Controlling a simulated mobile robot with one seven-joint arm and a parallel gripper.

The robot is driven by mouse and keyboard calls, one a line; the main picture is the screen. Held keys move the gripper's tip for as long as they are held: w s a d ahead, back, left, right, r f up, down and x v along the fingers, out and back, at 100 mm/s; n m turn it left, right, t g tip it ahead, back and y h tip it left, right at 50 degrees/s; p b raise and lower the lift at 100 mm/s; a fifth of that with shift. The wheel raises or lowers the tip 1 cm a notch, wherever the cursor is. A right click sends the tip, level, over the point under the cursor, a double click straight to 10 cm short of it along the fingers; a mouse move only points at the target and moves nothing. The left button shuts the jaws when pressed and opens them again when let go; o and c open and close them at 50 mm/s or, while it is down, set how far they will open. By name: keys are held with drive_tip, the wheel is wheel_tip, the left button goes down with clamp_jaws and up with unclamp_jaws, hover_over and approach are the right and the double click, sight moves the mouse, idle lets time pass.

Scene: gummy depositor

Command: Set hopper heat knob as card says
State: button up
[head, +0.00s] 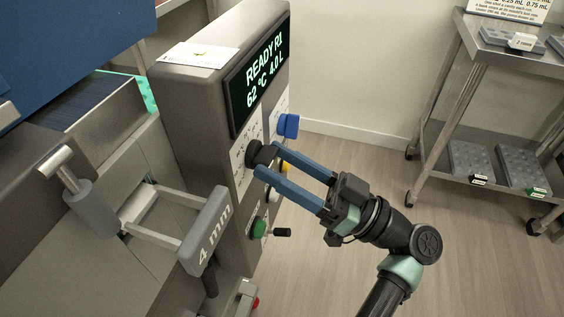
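The depositor's control face has a black knob (254,154) on a white dial plate (241,172). My gripper (267,160), with two long blue fingers, reaches in from the right. Its fingertips lie on either side of the black knob, with a wide gap between the fingers behind them. I cannot tell whether they press on the knob. The knob's pointer and dial marks are too small or hidden to read. The display (258,80) reads "READY R1, 62 °C, 4.0 L". A white card (198,55) lies on top of the housing; its writing is not readable from here.
A blue knob (289,125) sits above my fingers; a yellow part (285,167) is partly hidden behind them. Below are a green button (258,228) and a black-handled lever (281,232). A steel cart (470,110) is at right.

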drive_tip(key=c, duration=0.8)
drive_tip(key=shift+c, duration=0.2)
